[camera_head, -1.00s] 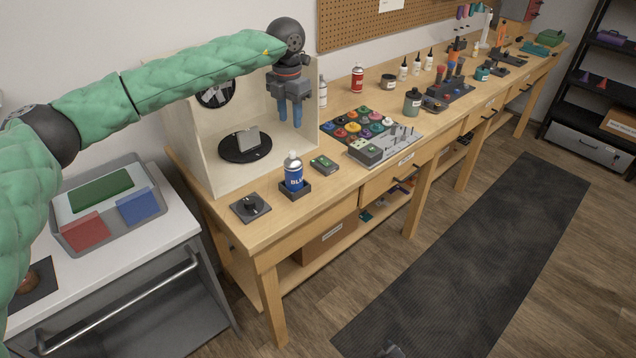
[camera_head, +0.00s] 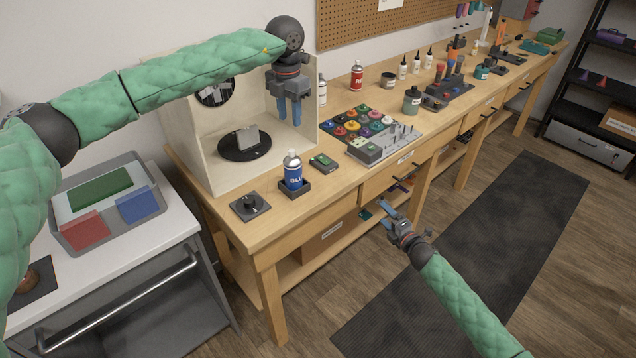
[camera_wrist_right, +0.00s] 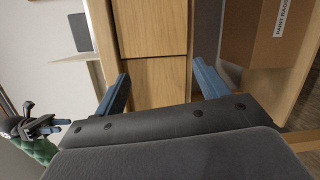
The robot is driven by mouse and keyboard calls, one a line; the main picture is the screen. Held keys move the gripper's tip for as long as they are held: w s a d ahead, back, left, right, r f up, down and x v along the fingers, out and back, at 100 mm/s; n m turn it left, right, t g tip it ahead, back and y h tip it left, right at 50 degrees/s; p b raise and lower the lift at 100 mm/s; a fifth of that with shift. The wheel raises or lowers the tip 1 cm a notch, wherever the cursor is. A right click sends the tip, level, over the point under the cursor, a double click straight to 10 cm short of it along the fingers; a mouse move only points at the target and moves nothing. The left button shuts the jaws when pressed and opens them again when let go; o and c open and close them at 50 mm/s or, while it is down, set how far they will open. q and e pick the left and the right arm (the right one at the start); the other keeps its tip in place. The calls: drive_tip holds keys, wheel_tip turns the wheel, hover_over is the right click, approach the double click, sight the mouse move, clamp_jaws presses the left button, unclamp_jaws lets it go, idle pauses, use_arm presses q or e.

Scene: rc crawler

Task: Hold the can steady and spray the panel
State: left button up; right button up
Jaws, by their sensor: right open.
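The blue-labelled spray can (camera_head: 293,170) stands upright in a dark square holder (camera_head: 296,189) at the bench's front edge. A small grey panel (camera_head: 247,139) stands on a black round turntable (camera_head: 245,150) inside an open pale booth (camera_head: 214,140). My left gripper (camera_head: 290,120) points down at the booth's right side, above and behind the can. Its blue fingers are apart with nothing between them. My right gripper (camera_head: 387,217) is in front of the bench, low and right of the can, open and empty. Its spread fingers show in the right wrist view (camera_wrist_right: 160,88).
A black knob box (camera_head: 250,206) and a small green-topped device (camera_head: 323,162) flank the can. A tray of colored paint pots (camera_head: 357,125) lies to the right. A red can (camera_head: 357,76) stands behind. The floor mat (camera_head: 480,250) is clear.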

drive_tip(key=w+a+r+n+g+y, duration=0.1)
drive_tip(key=w+a+r+n+y, duration=0.15)
drive_tip(key=r+n, duration=0.4)
drive_tip(key=w+a+r+n+g+y, duration=0.1)
drive_tip(key=r+n+y, duration=0.3)
drive_tip(key=r+n, duration=0.3)
drive_tip(key=n+g+y, duration=0.3)
drive_tip(key=n+g, duration=0.3)
drive_tip(key=n, duration=0.5)
approach(294, 176)
drive_tip(key=shift+m, duration=0.25)
drive_tip(key=w, duration=0.1)
drive_tip(key=w+a+f, duration=0.1)
drive_tip(key=w+f, duration=0.1)
drive_tip(key=w, duration=0.1)
drive_tip(key=shift+a, duration=0.3)
drive_tip(key=shift+w+a, duration=0.1)
drive_tip(key=shift+a, duration=0.55)
drive_tip(key=shift+x, duration=3.45)
drive_tip(key=shift+f, duration=0.1)
